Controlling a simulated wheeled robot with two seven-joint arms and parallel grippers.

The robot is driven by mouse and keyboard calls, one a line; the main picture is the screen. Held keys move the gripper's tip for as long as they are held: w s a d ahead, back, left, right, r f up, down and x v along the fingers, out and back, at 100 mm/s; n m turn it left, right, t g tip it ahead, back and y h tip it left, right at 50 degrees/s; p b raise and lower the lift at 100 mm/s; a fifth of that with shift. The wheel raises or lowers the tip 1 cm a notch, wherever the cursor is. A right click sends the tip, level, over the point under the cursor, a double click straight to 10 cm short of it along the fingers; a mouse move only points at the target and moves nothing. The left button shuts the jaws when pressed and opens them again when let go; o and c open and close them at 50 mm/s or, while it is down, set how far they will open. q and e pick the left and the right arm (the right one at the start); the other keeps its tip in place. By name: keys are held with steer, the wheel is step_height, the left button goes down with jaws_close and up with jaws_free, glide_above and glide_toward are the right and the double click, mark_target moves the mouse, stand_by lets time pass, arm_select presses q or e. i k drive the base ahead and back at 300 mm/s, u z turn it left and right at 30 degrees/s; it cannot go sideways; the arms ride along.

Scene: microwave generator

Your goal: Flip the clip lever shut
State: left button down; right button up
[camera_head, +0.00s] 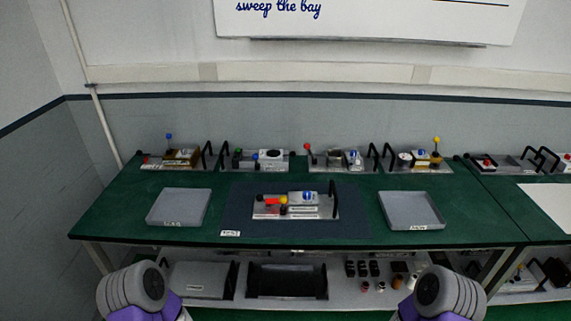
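A small fixture (296,212) with a metal base plate stands on a dark mat (355,225) in the middle of the green table. A silver block with a blue top (307,197) sits right of these, and a black handle (333,196) rises at the right end. Which part is the clip lever, and whether it is open or shut, is too small to tell. Neither gripper is in view; only parts of my arms show at the bottom corners.
Grey trays stand left (178,207) and right (411,210) of the mat. Several similar fixtures with handles and coloured knobs line the table's back edge. A lower shelf holds a dark bin (287,281), a grey box (199,279) and small parts. The green surface (120,215) around the trays is bare.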

mark_target(283, 200)
steer(key=z, duration=0.6)
steer(key=k, duration=0.65)
steer(key=z, duration=0.65)
steer(key=i, duration=1.3)
steer(key=u, duration=0.8)
